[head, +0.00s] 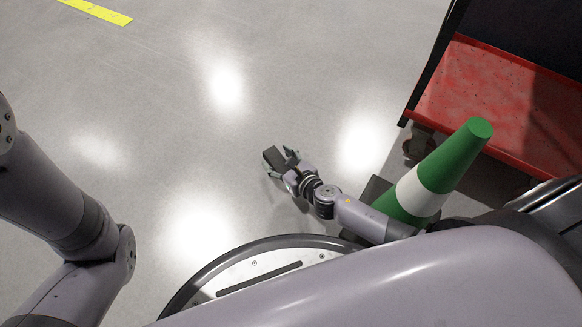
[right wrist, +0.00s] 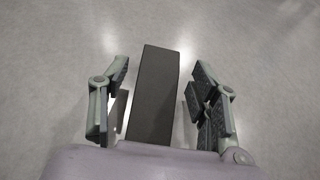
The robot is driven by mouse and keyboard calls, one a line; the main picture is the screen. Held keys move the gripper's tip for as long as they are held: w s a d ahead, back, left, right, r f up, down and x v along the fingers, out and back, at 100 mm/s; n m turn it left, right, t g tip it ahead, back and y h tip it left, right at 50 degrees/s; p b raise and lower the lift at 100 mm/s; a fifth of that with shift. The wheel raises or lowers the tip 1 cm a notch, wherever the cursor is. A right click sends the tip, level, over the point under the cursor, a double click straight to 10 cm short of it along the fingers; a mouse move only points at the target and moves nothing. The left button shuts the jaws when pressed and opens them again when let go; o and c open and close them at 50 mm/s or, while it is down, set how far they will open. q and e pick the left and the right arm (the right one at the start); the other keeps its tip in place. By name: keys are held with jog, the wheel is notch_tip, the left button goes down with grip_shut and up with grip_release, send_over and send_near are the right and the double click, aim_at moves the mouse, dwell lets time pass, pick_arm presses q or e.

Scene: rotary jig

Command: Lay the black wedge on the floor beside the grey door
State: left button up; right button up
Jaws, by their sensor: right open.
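The black wedge (right wrist: 153,95) is a long dark block between the two spread fingers of my right gripper (right wrist: 160,75) in the right wrist view. Gaps show on both sides of it, so the fingers do not grip it. Its near end is hidden by the gripper body. In the head view the wedge (head: 273,157) shows as a small dark piece at the tips of my right gripper (head: 281,165), low over or on the floor; I cannot tell which. The grey door is in neither view. My left arm shows at the left, its gripper out of view.
A green and white cone (head: 447,165) on a dark base stands right of my right forearm. A red wheeled cart (head: 480,95) is at the upper right. A yellow floor strip (head: 98,11) lies at the upper left. The grey floor (head: 160,90) is otherwise clear.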

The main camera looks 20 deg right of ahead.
jog(key=p+v, duration=0.2)
jog(key=v, duration=0.8)
jog(key=shift+r+p, duration=0.1)
jog(key=shift+p, duration=0.2)
jog(key=shift+s+d+r, duration=0.2)
jog(key=shift+s, duration=0.35)
